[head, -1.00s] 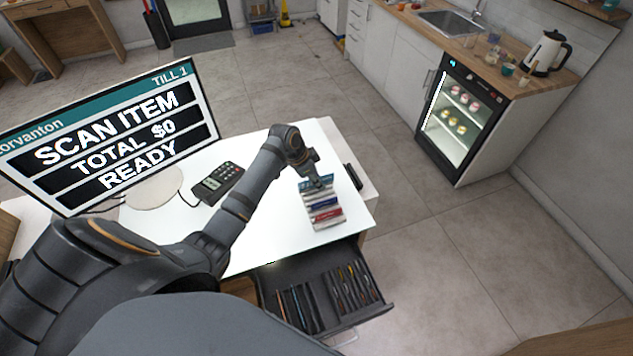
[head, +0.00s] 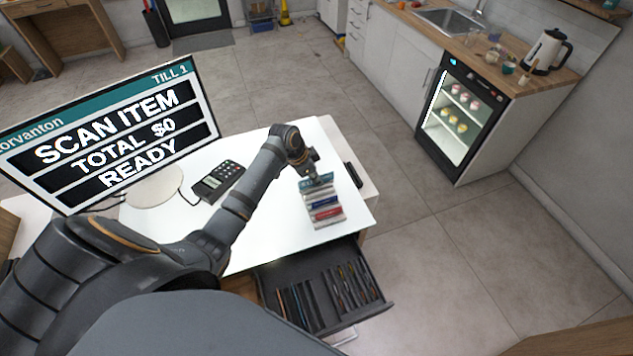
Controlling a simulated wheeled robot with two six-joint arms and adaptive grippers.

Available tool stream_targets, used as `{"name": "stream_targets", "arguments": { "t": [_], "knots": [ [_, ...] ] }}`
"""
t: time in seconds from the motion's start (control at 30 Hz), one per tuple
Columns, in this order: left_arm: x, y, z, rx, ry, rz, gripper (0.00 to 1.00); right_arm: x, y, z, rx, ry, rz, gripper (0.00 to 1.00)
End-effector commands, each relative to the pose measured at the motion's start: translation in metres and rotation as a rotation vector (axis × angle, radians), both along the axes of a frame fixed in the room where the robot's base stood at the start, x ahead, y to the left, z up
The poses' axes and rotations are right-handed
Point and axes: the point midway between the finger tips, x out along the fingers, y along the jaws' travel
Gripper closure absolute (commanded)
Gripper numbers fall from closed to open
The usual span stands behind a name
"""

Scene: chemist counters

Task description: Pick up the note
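My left gripper (head: 316,178) is over the white counter (head: 270,226), at the far end of a small rack of flat packs (head: 324,208) in grey, blue and red. A teal flat piece (head: 309,184) shows right at the fingertips; I cannot tell whether it is the note or whether the gripper holds it. The fingers are too small and dark to tell open from shut. My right gripper is not in view. No piece is clearly recognisable as the note.
A till screen (head: 108,136) stands at the left, with a card reader (head: 218,181) beside it. An open drawer (head: 376,310) with pens and similar items juts out below the counter. A dark object (head: 353,174) lies near the counter's right edge. Floor to the right is clear.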

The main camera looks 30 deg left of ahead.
Motion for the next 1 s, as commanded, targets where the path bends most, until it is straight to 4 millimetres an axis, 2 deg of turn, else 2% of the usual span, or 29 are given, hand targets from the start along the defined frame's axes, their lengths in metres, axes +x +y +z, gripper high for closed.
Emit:
{"name": "stream_targets", "arguments": {
  "t": [0.5, 0.57, 0.7, 0.77, 0.93, 1.0],
  "knots": [
    [0.0, 0.0, 0.005, 0.001, -0.001, -0.001, 1.0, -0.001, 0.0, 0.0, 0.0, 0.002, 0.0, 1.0],
    [0.001, 0.001, 0.008, 0.001, -0.004, 0.0, 1.0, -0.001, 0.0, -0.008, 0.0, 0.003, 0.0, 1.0],
    [0.002, 0.001, 0.03, 0.004, -0.009, -0.002, 1.0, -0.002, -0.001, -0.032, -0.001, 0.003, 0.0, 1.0],
    [-0.011, -0.002, 0.046, 0.003, -0.006, -0.002, 1.0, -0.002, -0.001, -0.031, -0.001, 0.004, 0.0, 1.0],
    [-0.051, -0.013, 0.094, 0.009, -0.006, -0.005, 1.0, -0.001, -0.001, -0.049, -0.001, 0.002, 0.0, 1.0],
    [-0.074, -0.019, 0.1, 0.009, -0.001, -0.005, 1.0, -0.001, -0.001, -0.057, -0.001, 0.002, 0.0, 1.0]
  ]
}}
